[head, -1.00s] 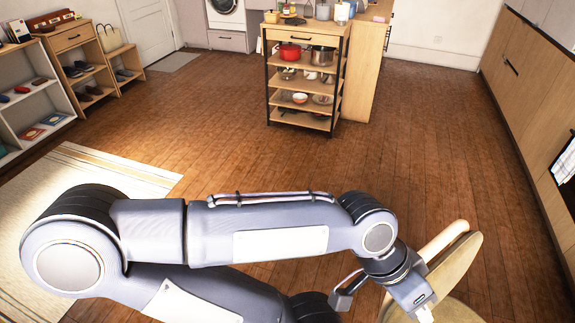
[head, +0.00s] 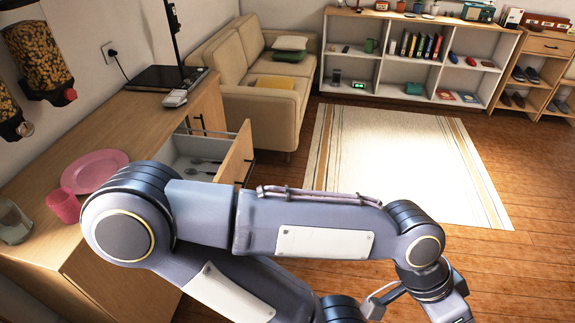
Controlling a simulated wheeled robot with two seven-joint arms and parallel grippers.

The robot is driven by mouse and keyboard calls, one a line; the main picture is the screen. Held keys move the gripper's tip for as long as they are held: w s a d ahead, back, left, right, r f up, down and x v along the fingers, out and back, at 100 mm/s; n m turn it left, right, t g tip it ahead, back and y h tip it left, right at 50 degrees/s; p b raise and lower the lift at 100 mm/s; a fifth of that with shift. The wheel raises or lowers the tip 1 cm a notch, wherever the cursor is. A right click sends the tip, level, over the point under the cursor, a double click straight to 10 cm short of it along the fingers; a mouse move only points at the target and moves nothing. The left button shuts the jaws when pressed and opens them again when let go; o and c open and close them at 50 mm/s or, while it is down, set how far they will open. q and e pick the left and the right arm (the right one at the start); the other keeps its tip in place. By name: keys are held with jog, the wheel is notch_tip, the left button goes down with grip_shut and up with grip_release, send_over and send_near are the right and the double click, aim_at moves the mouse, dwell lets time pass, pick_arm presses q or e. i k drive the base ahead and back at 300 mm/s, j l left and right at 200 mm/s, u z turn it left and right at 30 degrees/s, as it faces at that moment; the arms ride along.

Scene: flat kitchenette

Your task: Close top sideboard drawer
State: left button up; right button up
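The wooden sideboard (head: 120,115) stands along the left wall. Its top drawer (head: 238,157) is pulled out to the right, its wooden front standing well away from the cabinet. Spoon-like utensils (head: 204,162) lie in its grey interior. My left arm crosses the lower picture in front of the sideboard and hides part of it below the drawer. My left gripper (head: 450,308) is at the bottom edge, right of the drawer and apart from it. Its fingers are cut off, so I cannot tell whether it is open or shut. My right gripper is out of view.
On the sideboard are a pink plate (head: 95,171), a pink cup (head: 63,206) and a glass jar (head: 13,222). A beige sofa (head: 262,75) stands behind the drawer. A pale rug (head: 400,160) and open floor lie right. A white shelf (head: 405,58) stands at the back.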

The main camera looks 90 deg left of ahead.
aim_at(177, 153)
jog(key=u, duration=3.35)
jog(key=i+u, duration=0.8)
jog(key=i+l, duration=0.05)
